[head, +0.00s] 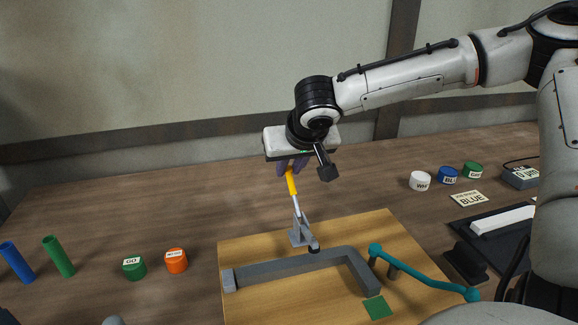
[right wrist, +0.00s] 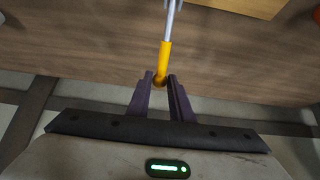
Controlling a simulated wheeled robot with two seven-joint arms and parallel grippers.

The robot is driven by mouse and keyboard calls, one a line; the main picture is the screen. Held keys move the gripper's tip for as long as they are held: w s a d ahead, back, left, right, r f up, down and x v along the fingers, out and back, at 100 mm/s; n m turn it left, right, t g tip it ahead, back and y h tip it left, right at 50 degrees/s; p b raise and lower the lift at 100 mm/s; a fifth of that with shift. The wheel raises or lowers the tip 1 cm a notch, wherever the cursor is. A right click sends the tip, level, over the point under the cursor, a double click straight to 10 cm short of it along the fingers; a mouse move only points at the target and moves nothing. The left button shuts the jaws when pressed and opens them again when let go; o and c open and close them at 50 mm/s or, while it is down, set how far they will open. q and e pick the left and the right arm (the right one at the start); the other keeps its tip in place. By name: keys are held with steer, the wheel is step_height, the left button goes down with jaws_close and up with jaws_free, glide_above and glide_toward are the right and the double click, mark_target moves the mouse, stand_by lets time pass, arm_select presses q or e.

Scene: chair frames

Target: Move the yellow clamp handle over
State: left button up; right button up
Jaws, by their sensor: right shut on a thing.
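The yellow clamp handle (head: 291,183) stands nearly upright on a metal rod in the head view, leaning slightly left at the top. The rod runs down to a grey toggle clamp (head: 299,232) on the wooden board (head: 240,256). My right gripper (head: 292,168) is at the top end of the handle, coming from above. In the right wrist view the purple fingers (right wrist: 161,82) are shut on the end of the yellow handle (right wrist: 164,58). My left gripper does not show in either view.
A grey L-shaped bar (head: 300,266) and a teal rod (head: 425,274) lie on the board, near a green square (head: 377,307). Green (head: 134,268) and orange (head: 176,260) caps sit left. A white cap (head: 420,180) and a black tray (head: 490,226) are right. The table behind the board is clear.

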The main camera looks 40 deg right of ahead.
steer(key=shift+p+v, duration=0.65)
steer(key=shift+v, duration=0.8)
steer(key=shift+s+a, duration=0.1)
steer(key=shift+a, duration=0.05)
steer(key=shift+s+a+r+p, duration=0.25)
steer(key=shift+s+r+p, duration=0.15)
steer(key=shift+s, duration=0.15)
steer(key=shift+s+a+r+p, duration=0.3)
steer(key=shift+s+r, duration=0.1)
steer(key=shift+s, duration=0.2)
